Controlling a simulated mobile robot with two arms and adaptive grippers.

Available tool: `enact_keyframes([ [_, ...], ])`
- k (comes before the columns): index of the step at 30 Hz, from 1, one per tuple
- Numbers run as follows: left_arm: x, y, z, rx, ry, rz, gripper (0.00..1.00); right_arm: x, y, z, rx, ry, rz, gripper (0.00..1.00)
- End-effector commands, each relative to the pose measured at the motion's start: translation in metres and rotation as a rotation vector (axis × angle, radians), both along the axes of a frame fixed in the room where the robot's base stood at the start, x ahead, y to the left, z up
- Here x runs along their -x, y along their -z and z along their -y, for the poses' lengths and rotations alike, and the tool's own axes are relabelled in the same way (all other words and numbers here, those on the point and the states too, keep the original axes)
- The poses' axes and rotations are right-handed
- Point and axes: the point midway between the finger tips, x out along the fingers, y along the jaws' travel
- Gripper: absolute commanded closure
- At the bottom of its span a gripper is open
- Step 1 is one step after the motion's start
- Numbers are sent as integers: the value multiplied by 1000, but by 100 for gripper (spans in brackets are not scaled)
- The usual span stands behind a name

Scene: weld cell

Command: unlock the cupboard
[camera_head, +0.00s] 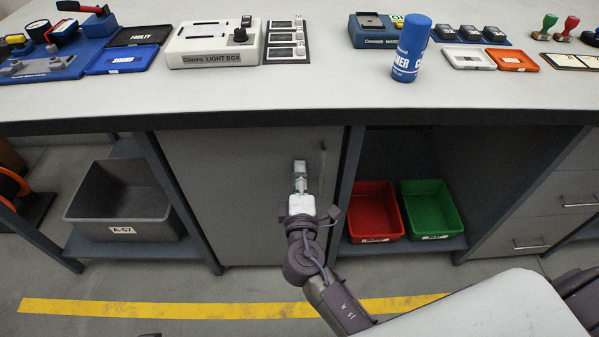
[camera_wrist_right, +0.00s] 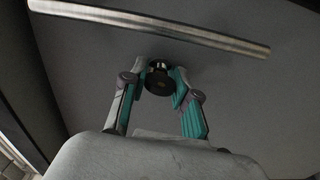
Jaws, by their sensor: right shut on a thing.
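The grey cupboard door (camera_head: 235,190) is under the bench, left of the middle, and looks closed. A slim vertical bar handle (camera_head: 322,170) is on its right side in the head view; the handle (camera_wrist_right: 150,25) crosses the top of the right wrist view. My right gripper (camera_head: 300,170) is at the door, just left of the handle. In the right wrist view its fingers (camera_wrist_right: 160,80) are shut on a round dark knob (camera_wrist_right: 158,82) with a metal collar, on the door face. The knob is hidden behind the gripper in the head view. My left gripper is not in view.
The bench top (camera_head: 300,95) juts out above the door. A grey bin (camera_head: 120,205) is on the shelf left of the cupboard. Red (camera_head: 375,215) and green (camera_head: 432,210) bins are right. A blue cylinder (camera_head: 410,50) stands near the bench's front edge. The floor in front is clear.

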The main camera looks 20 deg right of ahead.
Motion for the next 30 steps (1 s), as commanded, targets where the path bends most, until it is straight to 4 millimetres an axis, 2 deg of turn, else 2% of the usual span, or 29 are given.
enact_keyframes([
  [9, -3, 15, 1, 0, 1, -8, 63, 0, 0, 0, 90, -1, -26, 100],
  [23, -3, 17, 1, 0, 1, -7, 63, 0, 0, 0, 105, -2, -30, 100],
  [24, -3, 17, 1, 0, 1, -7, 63, 0, 0, 0, 105, -2, -30, 69],
  [26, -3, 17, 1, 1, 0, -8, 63, 0, 0, 0, 105, -1, -30, 59],
  [30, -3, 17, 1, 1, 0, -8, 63, 0, 0, 0, 104, -1, -30, 59],
])
